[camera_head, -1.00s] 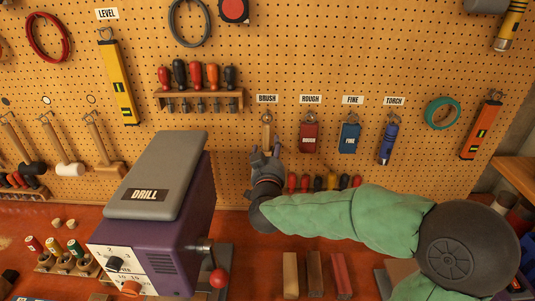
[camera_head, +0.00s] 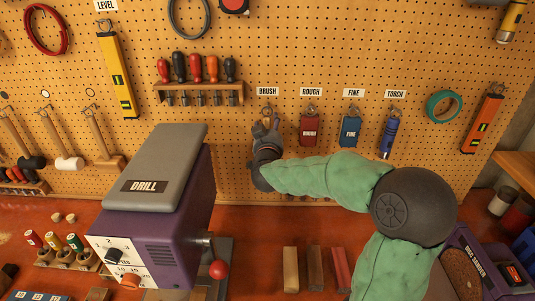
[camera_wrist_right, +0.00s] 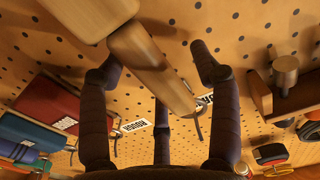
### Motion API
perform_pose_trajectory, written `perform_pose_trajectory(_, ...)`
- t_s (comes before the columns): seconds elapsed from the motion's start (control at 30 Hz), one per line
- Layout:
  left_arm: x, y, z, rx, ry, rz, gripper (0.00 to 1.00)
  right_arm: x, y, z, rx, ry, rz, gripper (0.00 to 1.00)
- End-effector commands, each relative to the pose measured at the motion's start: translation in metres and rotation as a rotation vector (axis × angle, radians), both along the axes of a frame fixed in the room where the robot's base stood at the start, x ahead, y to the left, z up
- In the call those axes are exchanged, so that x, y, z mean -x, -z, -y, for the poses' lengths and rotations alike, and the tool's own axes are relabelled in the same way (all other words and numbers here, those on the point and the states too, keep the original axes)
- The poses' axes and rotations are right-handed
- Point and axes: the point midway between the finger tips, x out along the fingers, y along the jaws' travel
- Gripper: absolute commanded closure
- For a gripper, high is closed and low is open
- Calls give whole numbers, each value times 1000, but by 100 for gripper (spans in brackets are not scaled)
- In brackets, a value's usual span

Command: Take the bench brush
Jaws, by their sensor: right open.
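The bench brush hangs on the pegboard under the BRUSH label (camera_head: 267,91). In the head view my right gripper (camera_head: 265,128) is in front of it and hides nearly all of it. In the right wrist view the brush (camera_wrist_right: 150,62) shows as a pale wooden handle with a wider wooden part at top left. The handle runs between my right gripper's spread dark fingers, and its end hangs by a loop near the label. The gripper is open; I cannot tell whether any finger touches the wood. My left gripper is out of view.
A red ROUGH block (camera_head: 309,130), a blue FINE block (camera_head: 350,130) and a blue torch (camera_head: 389,137) hang to the right. The purple drill (camera_head: 170,230) stands at left on the red bench. A screwdriver rack (camera_head: 200,94) is at upper left.

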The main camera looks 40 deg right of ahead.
Motion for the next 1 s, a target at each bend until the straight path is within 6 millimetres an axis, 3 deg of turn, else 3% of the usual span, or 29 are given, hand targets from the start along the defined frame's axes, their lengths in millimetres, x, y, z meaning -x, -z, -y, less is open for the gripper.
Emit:
perform_pose_trajectory(0.13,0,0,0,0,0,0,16,0,0,0,-1,0,-1,37)
perform_pose_trajectory(0.17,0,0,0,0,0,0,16,0,0,0,-1,0,-1,42)
perform_pose_trajectory(0.37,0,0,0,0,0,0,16,0,0,0,-1,0,-1,99)
perform_pose_trajectory(0.73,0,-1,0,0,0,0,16,0,-2,0,1,0,1,100)
perform_pose_trajectory(1.0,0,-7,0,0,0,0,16,6,-16,-6,-1,-1,-1,100)
